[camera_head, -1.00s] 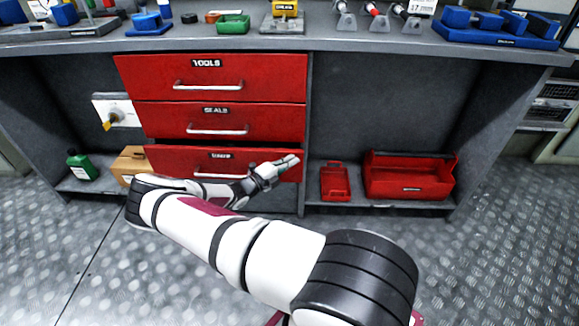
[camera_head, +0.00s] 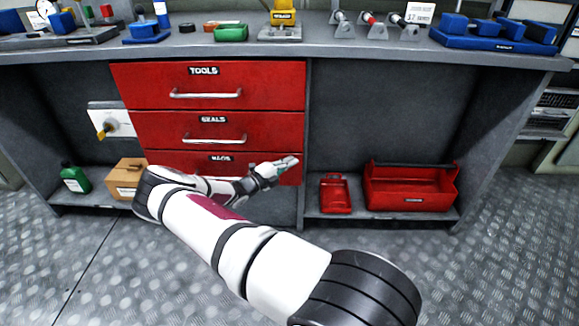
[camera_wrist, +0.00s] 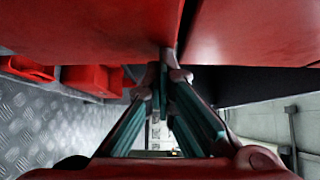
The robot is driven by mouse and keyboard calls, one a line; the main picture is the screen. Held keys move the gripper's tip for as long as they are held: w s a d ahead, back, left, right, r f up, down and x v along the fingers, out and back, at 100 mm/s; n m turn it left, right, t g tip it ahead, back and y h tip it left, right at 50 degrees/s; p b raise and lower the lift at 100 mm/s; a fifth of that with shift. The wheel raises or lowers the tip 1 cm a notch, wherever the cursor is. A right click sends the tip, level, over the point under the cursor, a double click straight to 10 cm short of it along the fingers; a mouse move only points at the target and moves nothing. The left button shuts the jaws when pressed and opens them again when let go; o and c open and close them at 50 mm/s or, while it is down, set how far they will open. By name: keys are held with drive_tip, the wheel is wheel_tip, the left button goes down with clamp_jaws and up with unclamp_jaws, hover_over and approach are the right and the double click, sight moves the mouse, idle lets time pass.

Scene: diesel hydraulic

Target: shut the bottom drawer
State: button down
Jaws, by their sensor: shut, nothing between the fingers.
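The bottom drawer (camera_head: 180,161) is the lowest of three red drawers under the bench. Its front looks flush, or nearly flush, with the drawer above, and no dark gap shows over it. My arm hides its handle and much of its lower front. My gripper (camera_head: 288,162) is shut and empty at the right end of this drawer's front. In the wrist view, the closed fingers (camera_wrist: 165,62) reach up to a red surface (camera_wrist: 80,25) and seem to be at or against it; contact is not certain.
The middle drawer (camera_head: 160,128) and top drawer (camera_head: 140,80) look shut. A cardboard box (camera_head: 126,180) and green bottle (camera_head: 74,178) stand on the lower left shelf. A red can (camera_head: 335,194) and red toolbox (camera_head: 412,190) stand on the right shelf. Bench tools sit above.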

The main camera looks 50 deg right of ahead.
drive_tip(key=shift+w+d+r, duration=0.1)
drive_tip(key=shift+w+d, duration=0.05)
drive_tip(key=shift+s+a+p, duration=0.3)
drive_tip(key=shift+a, duration=0.05)
drive_tip(key=s+a+p, duration=0.1)
drive_tip(key=a+p, duration=0.2)
drive_tip(key=a, duration=0.9)
drive_tip(key=shift+a, duration=0.35)
